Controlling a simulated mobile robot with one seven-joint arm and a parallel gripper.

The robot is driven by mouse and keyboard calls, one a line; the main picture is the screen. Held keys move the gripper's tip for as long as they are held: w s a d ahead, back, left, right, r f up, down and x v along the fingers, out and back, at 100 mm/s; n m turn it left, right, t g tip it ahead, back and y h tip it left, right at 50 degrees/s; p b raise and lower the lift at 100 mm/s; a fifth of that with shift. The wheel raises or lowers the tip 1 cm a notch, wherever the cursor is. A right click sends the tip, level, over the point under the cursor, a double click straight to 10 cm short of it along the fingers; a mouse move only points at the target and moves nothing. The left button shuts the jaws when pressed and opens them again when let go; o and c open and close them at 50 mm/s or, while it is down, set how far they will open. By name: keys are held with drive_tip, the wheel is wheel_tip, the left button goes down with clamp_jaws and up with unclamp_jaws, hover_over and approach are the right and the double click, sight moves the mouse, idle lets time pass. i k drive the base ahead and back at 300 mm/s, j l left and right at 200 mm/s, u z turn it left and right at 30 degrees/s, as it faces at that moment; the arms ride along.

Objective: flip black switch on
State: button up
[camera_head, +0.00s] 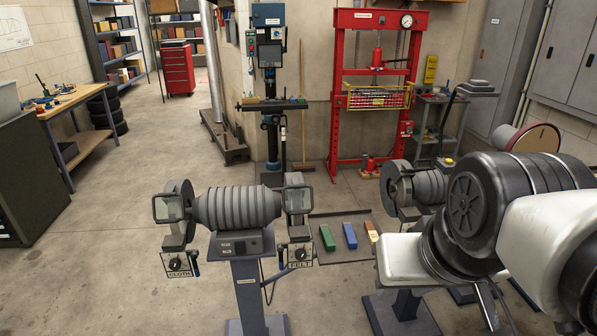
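A grey bench grinder or buffer (238,207) stands on a grey pedestal (247,285) in the middle foreground. Its base has a dark front panel (240,244) with small details, too small to read as a switch. Below its left end is a sign marked CLOTH (178,272) with a round black knob (175,263). Below its right end is a sign marked FELT (299,263) with a similar black knob (301,253). I cannot tell which part is the black switch or its position. My arm fills the lower right, and my gripper is not visible.
A second grinder (415,187) stands at the right, partly hidden by my arm. Green, blue and orange-tan blocks (350,236) lie between the machines. A red press (377,80) and a drill press (269,90) stand behind. The floor at left is clear.

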sight(240, 249)
drive_tip(key=j+u, duration=0.1)
drive_tip(key=u, duration=0.3)
drive_tip(key=i+j+u, duration=0.1)
drive_tip(key=u, duration=0.3)
drive_tip(key=k+l, duration=0.15)
drive_tip(key=i+u, duration=0.1)
drive_tip(key=i, duration=0.95)
